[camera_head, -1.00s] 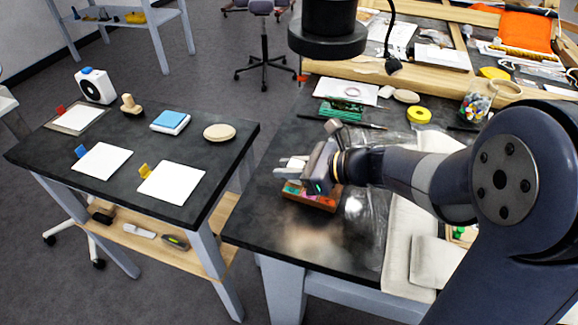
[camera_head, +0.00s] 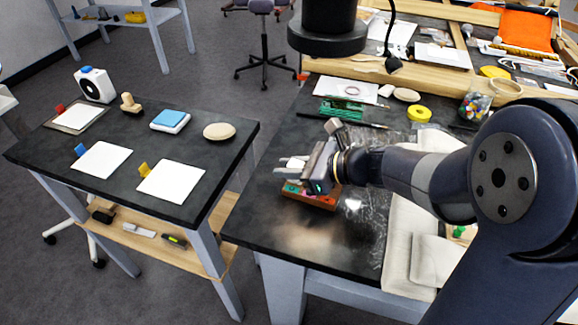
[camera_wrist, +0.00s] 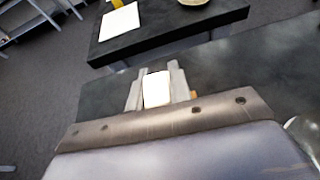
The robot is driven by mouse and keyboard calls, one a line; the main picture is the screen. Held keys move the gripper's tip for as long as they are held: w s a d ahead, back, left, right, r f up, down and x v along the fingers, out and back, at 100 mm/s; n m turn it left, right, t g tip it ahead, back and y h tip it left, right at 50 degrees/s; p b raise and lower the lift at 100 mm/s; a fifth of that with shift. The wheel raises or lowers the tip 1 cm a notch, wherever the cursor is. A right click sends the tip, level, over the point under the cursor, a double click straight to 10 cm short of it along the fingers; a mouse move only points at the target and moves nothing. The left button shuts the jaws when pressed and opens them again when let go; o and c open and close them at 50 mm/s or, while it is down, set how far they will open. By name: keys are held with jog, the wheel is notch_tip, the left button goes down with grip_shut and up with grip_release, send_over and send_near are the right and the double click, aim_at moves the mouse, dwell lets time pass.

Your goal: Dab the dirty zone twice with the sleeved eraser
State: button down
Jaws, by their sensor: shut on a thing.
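My gripper (camera_head: 291,163) is over the left part of the near dark workbench, above a small reddish-brown tray (camera_head: 318,203) with green and red pieces. In the wrist view, my gripper (camera_wrist: 157,80) is shut on a white block, the eraser (camera_wrist: 156,92), held between the two pale fingers. Its sleeve cannot be made out. The dirty zone cannot be told for sure. White sheets lie on the side table: one with a yellow clip-like piece (camera_head: 172,181), one with a blue piece (camera_head: 102,160), and one on a board with a red piece (camera_head: 78,117).
The side table (camera_head: 130,192) also holds a blue-topped pad (camera_head: 170,120), a wooden stamp (camera_head: 130,104), a beige oval (camera_head: 219,131) and a white fan-like device (camera_head: 95,84). A floor gap separates it from the workbench (camera_head: 285,235). A lamp (camera_head: 328,38) hangs above.

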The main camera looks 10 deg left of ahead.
dwell(0.3)
notch_tip(320, 180, up, 7)
jog(key=p, duration=0.6)
jog(key=shift+f, duration=0.15)
